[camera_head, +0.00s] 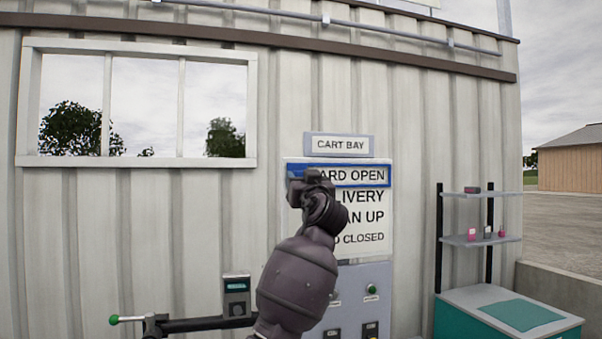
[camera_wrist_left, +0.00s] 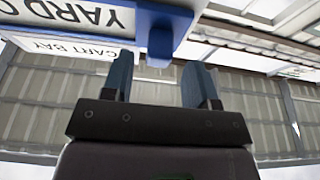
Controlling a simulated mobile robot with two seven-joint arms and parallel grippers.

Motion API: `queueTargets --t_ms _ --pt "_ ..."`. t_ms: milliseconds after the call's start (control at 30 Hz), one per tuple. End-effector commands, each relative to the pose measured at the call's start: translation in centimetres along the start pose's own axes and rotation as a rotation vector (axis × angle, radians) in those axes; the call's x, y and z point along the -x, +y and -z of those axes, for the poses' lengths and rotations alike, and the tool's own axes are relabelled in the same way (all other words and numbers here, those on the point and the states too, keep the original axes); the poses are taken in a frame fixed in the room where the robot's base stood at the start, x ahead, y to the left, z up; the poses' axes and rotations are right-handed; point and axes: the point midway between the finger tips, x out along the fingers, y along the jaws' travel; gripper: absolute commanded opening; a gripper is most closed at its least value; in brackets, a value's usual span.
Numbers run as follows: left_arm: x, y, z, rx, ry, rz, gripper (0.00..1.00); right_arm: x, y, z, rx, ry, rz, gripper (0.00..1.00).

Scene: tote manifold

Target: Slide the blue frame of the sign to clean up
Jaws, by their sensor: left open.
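The white sign (camera_head: 370,252) on the wall lists several lines of black text, with "CLEAN UP" partly hidden by my left arm. The blue frame (camera_head: 389,176) surrounds the top line, "YARD OPEN". My left gripper (camera_head: 311,180) is in front of the frame's left end and hides part of it. In the left wrist view, the blue frame (camera_wrist_left: 188,22) appears upside down with a blue knob (camera_wrist_left: 160,46). The open left fingers (camera_wrist_left: 158,66) stand on either side of the knob, with gaps visible. Contact with it cannot be made out. My right gripper is out of view.
A "CART BAY" plate (camera_head: 339,146) is fixed above the sign. Below is a grey control panel (camera_head: 352,292) with a green button. A bar with a green-tipped lever (camera_head: 128,319) is at lower left. Shelves (camera_head: 480,239) and a teal-topped cabinet (camera_head: 480,296) stand right.

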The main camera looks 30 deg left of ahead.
Motion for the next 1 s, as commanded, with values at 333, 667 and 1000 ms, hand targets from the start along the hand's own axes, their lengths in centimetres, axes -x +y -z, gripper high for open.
queueTargets --t_ms 333,667,1000 --pt "-2.0 0.0 -0.1 -0.001 0.0 0.0 0.53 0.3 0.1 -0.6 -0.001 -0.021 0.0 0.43" --pt "-2.0 0.0 -0.1 0.0 0.0 -0.001 0.35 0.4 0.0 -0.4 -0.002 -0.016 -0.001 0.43" --pt "-2.0 0.0 -0.1 0.0 0.0 -0.001 0.0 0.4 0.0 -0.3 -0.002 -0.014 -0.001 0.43"
